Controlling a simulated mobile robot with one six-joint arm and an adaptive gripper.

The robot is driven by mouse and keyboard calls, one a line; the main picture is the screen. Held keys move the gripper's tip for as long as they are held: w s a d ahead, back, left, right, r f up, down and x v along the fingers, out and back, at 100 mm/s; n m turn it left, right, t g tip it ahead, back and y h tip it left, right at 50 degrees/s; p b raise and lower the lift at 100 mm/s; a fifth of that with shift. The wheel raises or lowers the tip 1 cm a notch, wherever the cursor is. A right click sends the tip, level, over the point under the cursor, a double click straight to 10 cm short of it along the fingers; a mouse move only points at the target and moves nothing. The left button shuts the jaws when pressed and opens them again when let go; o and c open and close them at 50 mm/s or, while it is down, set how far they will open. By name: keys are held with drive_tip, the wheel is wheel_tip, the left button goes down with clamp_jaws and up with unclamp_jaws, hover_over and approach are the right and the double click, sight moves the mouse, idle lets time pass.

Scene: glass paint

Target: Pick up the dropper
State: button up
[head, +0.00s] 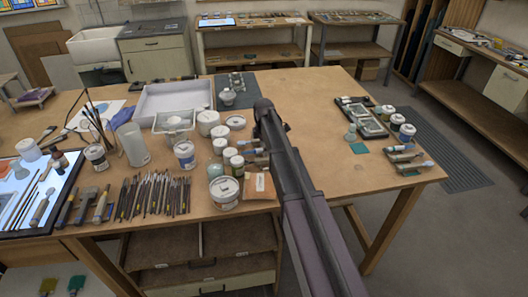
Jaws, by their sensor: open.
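My gripper (264,108) is at the end of my dark arm, over the middle of the wooden table (315,110). I see it from behind, and its fingertips are mostly hidden. I see nothing held in it. I cannot make out the dropper for certain among the many small items. A small dark bottle (58,158) stands on the lit panel at the left. My arm hides part of the table's middle.
Jars and tubs (223,191) crowd the table left of my arm, with rows of brushes (150,195) at the front. A white tray (171,100) and a grey mat (236,84) lie farther back. The table is largely bare just right of my arm.

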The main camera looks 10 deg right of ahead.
clamp_jaws()
idle(0.3)
drive_tip(key=shift+r, duration=0.1)
wheel_tip(320, 180, up, 10)
drive_tip(key=p, duration=1)
idle(0.8)
